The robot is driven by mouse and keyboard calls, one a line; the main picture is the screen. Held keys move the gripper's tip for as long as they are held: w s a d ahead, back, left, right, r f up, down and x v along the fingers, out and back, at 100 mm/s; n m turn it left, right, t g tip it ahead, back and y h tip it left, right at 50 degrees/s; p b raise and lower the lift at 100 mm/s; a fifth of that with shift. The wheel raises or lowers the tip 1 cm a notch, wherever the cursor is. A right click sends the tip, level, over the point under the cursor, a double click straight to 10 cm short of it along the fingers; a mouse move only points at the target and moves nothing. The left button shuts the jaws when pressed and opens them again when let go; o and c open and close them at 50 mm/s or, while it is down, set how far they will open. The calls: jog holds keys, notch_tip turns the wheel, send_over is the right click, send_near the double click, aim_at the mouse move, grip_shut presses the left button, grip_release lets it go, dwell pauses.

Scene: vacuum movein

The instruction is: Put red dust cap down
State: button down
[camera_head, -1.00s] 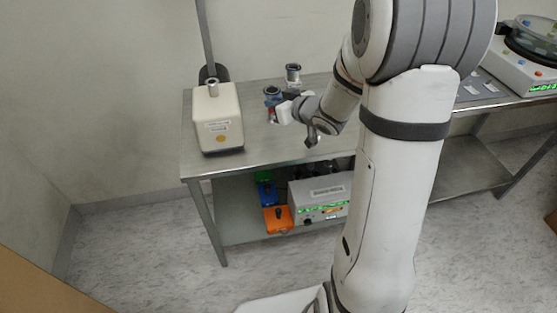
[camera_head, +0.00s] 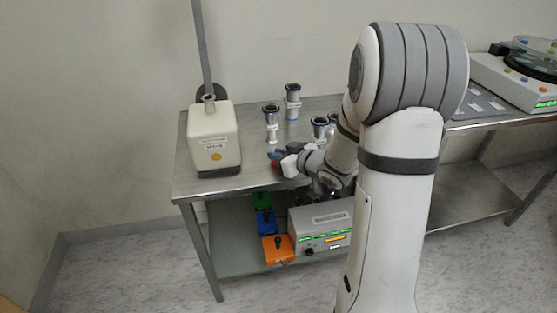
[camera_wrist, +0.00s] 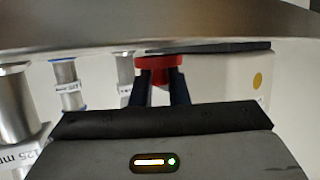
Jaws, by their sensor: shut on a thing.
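The red dust cap (camera_wrist: 158,62) is held between the two dark fingers of my gripper (camera_wrist: 159,86) in the wrist view. I cannot tell whether the cap touches the tabletop. A flanged metal piece (camera_head: 271,124) stands upright just behind my gripper, apart from it.
A cream box with a yellow dot (camera_head: 214,135) stands left of my gripper. More flanged pieces stand behind (camera_head: 292,101) and to the right (camera_head: 320,128). Coloured blocks (camera_head: 277,249) and a grey instrument (camera_head: 322,226) sit on the lower shelf. Tabletop between cream box and gripper is clear.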

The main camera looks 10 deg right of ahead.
jog(key=shift+f, duration=0.35)
jog(key=c, duration=1.4)
grip_release()
